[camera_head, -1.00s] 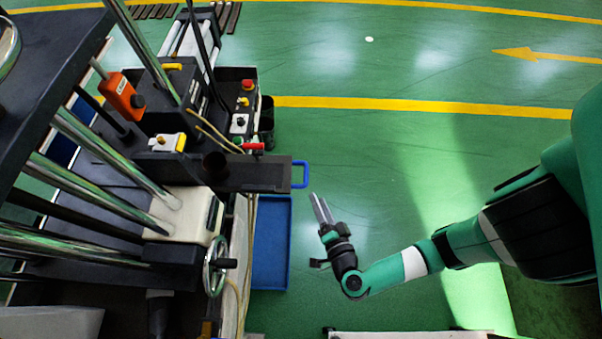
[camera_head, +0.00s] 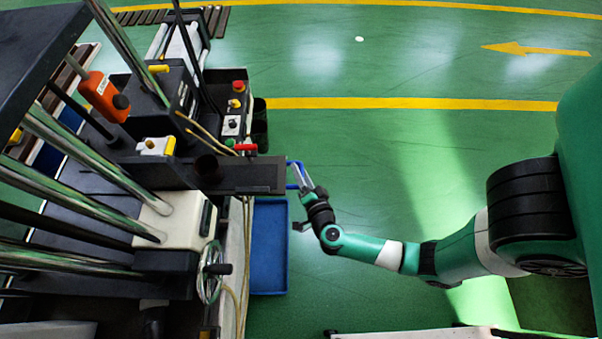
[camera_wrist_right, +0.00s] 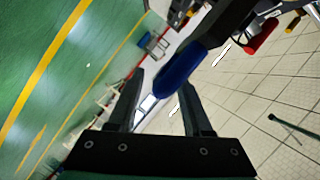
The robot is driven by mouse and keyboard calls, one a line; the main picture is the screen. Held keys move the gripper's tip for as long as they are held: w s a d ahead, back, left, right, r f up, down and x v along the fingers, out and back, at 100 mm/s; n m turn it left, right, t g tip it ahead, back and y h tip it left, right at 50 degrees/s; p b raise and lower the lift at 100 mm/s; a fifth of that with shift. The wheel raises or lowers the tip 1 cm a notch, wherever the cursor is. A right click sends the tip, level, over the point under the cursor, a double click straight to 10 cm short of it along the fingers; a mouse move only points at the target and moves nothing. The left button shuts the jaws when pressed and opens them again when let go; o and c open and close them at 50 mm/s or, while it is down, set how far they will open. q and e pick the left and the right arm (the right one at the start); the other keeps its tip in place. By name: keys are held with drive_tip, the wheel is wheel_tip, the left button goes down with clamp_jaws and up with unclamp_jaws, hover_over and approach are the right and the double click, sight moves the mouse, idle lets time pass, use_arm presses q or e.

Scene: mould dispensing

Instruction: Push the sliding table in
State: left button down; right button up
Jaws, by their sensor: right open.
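The sliding table (camera_head: 238,175) is a dark flat plate sticking out to the right from the machine. A blue handle (camera_head: 290,166) is on its outer end. My right gripper (camera_head: 301,176) is at this handle, its fingers overlapping the handle's right side in the head view. In the right wrist view, my right gripper (camera_wrist_right: 162,84) is open, and the blue handle (camera_wrist_right: 180,70) shows between and just beyond the fingertips. I cannot tell whether they touch. My left gripper is not in view.
The machine has thick chrome columns (camera_head: 95,195), a handwheel (camera_head: 210,270) and a control box with a red button (camera_head: 238,86). A blue tray (camera_head: 270,250) lies below the plate. The green floor (camera_head: 400,170) to the right is clear.

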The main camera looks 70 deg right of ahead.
clamp_jaws()
idle(1.4)
